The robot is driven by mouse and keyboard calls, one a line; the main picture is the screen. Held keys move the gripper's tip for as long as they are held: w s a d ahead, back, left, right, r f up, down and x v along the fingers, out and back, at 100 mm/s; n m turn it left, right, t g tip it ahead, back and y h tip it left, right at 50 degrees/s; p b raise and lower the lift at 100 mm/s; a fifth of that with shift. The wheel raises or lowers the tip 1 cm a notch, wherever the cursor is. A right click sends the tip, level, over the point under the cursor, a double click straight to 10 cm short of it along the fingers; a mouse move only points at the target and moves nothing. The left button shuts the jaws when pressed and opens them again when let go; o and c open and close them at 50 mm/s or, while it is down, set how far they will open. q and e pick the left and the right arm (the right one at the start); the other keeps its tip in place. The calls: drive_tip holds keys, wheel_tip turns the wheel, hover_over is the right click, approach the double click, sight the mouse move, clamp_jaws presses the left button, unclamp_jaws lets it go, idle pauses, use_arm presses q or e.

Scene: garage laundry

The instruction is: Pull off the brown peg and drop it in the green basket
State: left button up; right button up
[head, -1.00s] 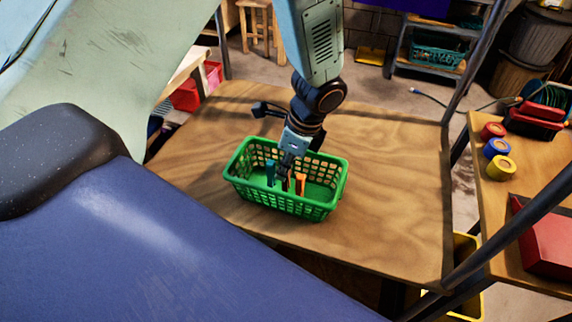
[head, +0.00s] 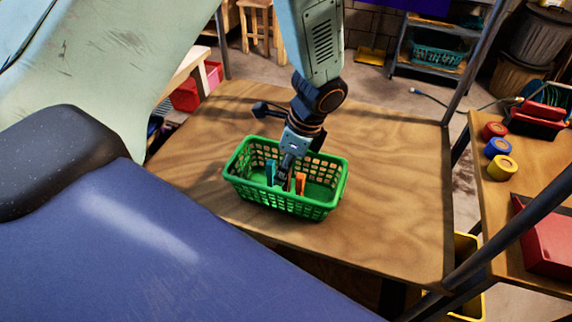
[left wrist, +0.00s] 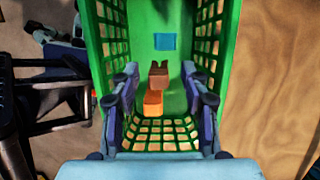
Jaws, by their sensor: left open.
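The green basket (head: 330,203) stands on the wooden table, and its mesh walls also show in the left wrist view (left wrist: 210,35). My left gripper (head: 284,182) reaches down into the basket from above. It is open, with its two fingers (left wrist: 159,84) apart on either side of the brown peg (left wrist: 158,77). The brown peg is low in the basket, and I see a gap to each finger. An orange peg (left wrist: 153,104) lies close beside it and shows in the head view (head: 300,183). A blue-teal peg (head: 270,172) is near the basket's other end (left wrist: 165,41). My right gripper is not in view.
The wooden table (head: 400,200) is clear around the basket. A side table at the right holds several tape rolls (head: 501,167) and a red box (head: 545,240). A dark metal post (head: 520,225) crosses the lower right.

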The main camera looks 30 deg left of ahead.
use_arm(q)
drive_tip(key=v, duration=1.2)
drive_tip(key=shift+w, duration=0.1)
drive_tip(key=shift+f, duration=0.1)
